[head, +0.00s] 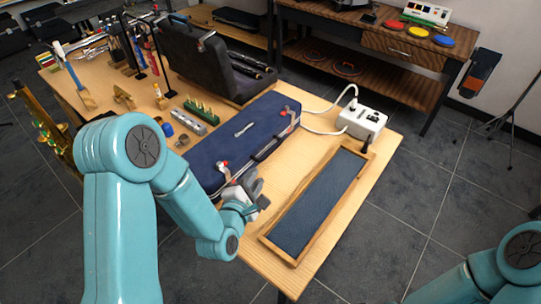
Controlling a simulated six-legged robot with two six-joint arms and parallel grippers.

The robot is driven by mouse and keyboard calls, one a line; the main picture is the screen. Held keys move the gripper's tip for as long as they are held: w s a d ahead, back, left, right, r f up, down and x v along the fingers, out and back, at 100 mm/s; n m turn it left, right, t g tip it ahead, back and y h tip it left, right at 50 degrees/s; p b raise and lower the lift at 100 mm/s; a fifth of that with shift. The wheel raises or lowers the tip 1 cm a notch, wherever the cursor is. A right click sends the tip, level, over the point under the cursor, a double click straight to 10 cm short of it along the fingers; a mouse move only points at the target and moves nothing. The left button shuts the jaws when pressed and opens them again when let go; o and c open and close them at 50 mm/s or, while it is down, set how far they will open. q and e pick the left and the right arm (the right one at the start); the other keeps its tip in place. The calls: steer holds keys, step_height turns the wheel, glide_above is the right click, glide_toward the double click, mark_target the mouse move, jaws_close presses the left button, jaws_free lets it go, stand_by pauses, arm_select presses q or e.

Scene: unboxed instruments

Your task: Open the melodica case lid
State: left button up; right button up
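The melodica case (236,141) is a long dark blue case lying shut on the wooden table, with a pale emblem on its lid. Red-tipped latches show on its front side, one near the left end and one near the right end. My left gripper (257,190) is at the near-left end of the case's front side, close to the left latch. I cannot tell whether it touches the case or how far its fingers are apart. My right gripper is out of view; only part of that arm shows at the bottom right.
A wood-framed tray with a dark lining (317,203) lies in front of the case. A white box with cables (362,122) stands to the right. An open black case (207,58) stands behind. Small instrument parts and stands crowd the table's left side.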

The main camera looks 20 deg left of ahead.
mark_target(269, 155)
arm_select(q)
steer(key=p+x, duration=0.2)
steer(key=x, duration=1)
steer(key=shift+w+f+p, duration=0.15)
steer(key=shift+f+p, duration=0.05)
steer(key=shift+p, duration=0.2)
steer(key=shift+w, duration=0.4)
steer(key=shift+w+f, duration=0.1)
jaws_close()
